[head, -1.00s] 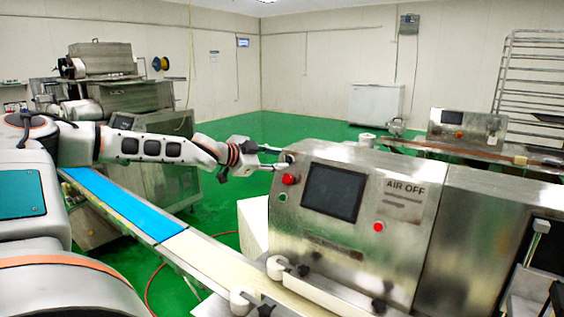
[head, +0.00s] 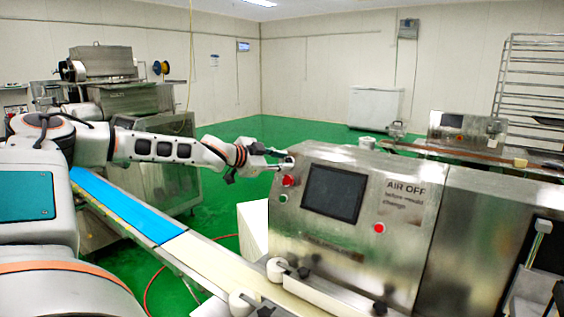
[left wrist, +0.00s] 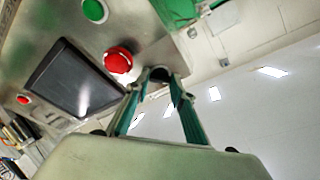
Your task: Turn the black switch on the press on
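The press (head: 330,235) is a steel cabinet with a dark screen (head: 334,193), standing right of centre in the head view. In the left wrist view a small dark, round part, apparently the black switch (left wrist: 158,75), sits at the panel's edge beside the red mushroom button (left wrist: 118,60). My left gripper (head: 283,159) is at the upper left corner of the press. Its two fingers are apart, one on each side of the dark part in the left wrist view (left wrist: 158,82). I cannot tell whether they touch it. The switch's setting is unclear. My right gripper is not in view.
A red button (head: 288,180) and a green button (head: 283,198) lie just below the fingertips on the press. Another red button (head: 379,228) is lower right. A blue and cream conveyor (head: 128,208) runs below my left arm. Green floor (head: 225,195) is open behind.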

